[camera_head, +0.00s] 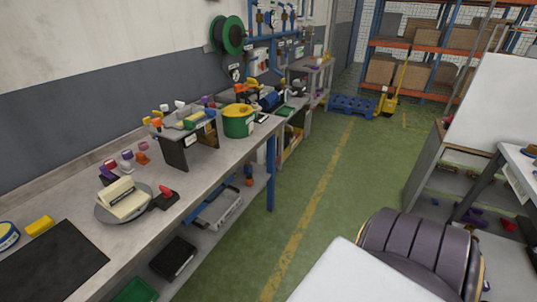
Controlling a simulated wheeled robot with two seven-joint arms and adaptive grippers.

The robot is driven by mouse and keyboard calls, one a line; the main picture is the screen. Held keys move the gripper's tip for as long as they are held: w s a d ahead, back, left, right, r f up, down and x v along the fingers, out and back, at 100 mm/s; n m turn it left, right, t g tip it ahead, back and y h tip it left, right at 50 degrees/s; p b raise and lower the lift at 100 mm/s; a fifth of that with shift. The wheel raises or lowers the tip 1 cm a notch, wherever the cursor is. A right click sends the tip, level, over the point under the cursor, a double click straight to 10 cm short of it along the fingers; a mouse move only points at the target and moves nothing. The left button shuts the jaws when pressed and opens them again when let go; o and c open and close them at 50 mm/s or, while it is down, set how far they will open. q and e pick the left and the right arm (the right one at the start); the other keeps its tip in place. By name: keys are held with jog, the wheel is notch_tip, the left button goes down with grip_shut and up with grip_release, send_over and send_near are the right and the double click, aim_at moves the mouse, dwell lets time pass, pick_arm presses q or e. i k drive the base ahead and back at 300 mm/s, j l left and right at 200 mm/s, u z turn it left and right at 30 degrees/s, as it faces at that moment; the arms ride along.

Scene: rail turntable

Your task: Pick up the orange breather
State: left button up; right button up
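A small orange-red fitting (142,152) stands on the grey workbench (175,195) at the end of a short row of similar fittings. A second small orange part (156,122) sits at the left end of a dark stand on the bench. A third orange piece (248,181) is on the shelf below the bench. They are too small to tell which is the breather. Neither of my grippers is in view.
A round grey turntable (107,213) on the bench bears a cream block (122,199); a red-handled dark part (163,198) is beside it. The stand (172,150) and a green-yellow container (238,121) are behind. A dark mat (50,265) lies in front. The green floor (325,190) is open.

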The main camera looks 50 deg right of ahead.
aim_at(250, 182)
jog(key=z, duration=1.35)
jog(key=i+l+z, duration=0.1)
jog(key=i+l, duration=0.15)
jog(key=i+l+z, duration=0.1)
jog(key=i, duration=0.4)
jog(key=i+l, duration=0.25)
jog(key=i, duration=0.15)
jog(key=l+z, duration=0.05)
